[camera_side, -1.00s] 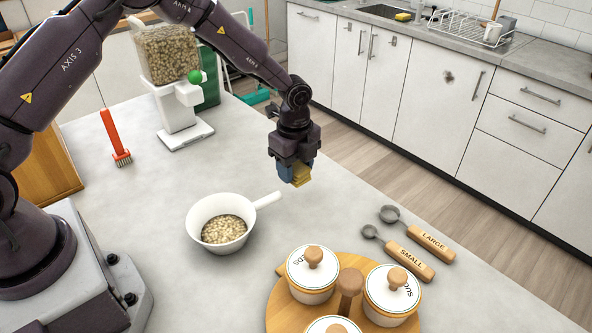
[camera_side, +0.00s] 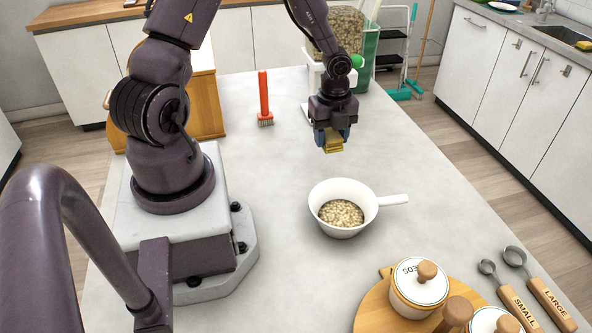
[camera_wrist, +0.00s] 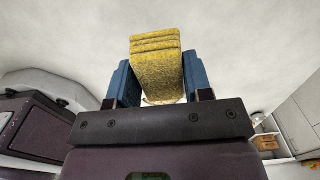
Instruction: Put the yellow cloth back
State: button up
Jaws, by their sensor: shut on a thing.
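The yellow cloth (camera_side: 334,147) is folded and held in my gripper (camera_side: 332,136), above the grey counter. In the wrist view the cloth (camera_wrist: 157,68) shows as stacked folded layers between the two blue fingers of my gripper (camera_wrist: 158,82). The fingers press it from both sides. In the side view the cloth hangs behind the white pan and in front of the grain dispenser. Its height above the counter is hard to judge.
A white pan (camera_side: 366,192) of grain has its handle pointing right. An orange brush (camera_side: 264,97) stands left of my gripper, and the grain dispenser (camera_side: 339,30) is behind it. A wooden tray (camera_side: 374,312) with lidded jars and two measuring scoops (camera_side: 505,290) are front right.

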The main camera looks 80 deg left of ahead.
send_over(295, 171)
jog(key=shift+f, duration=3.85)
jog(key=shift+f, duration=0.15)
jog(key=o, duration=0.9)
jog(key=shift+c, duration=0.2)
